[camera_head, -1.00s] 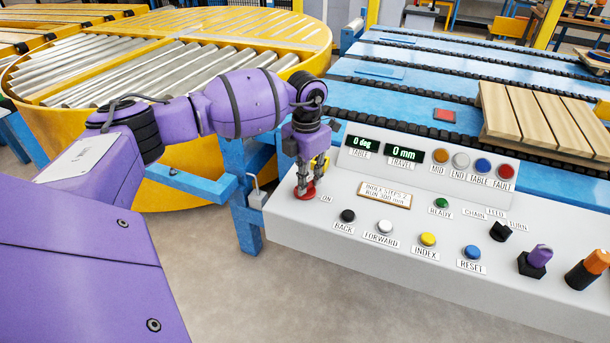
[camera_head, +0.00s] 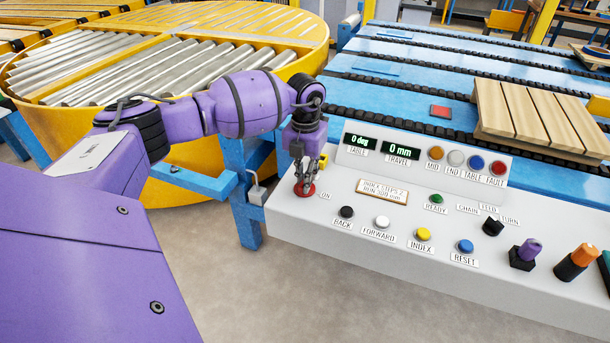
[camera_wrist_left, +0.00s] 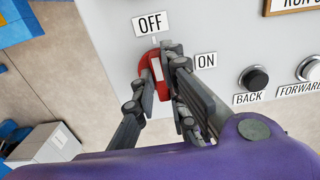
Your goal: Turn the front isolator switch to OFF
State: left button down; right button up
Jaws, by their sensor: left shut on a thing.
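The front isolator switch is a red rotary knob (camera_head: 311,192) at the left end of the grey control panel (camera_head: 330,213). My left gripper (camera_head: 305,184) comes down on it from above and is shut on it. In the left wrist view, the red knob (camera_wrist_left: 144,68) sits between the fingers, partly hidden by them. A pale stripe on the knob points close to the OFF label (camera_wrist_left: 152,23). The ON label (camera_wrist_left: 205,60) is to the right of the knob. My right gripper is not in view.
Black, white, yellow and blue buttons line the panel's front, starting with the BACK button (camera_head: 346,212). Two displays and several lamps stand behind. A yellow turntable (camera_head: 180,190) is at left, and a blue conveyor (camera_head: 420,70) with a wooden pallet (camera_head: 530,115) lies behind the panel.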

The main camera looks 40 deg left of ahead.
pick_arm(q)
jog(key=c, duration=1.8)
grip_release()
notch_tip(320, 180, up, 12)
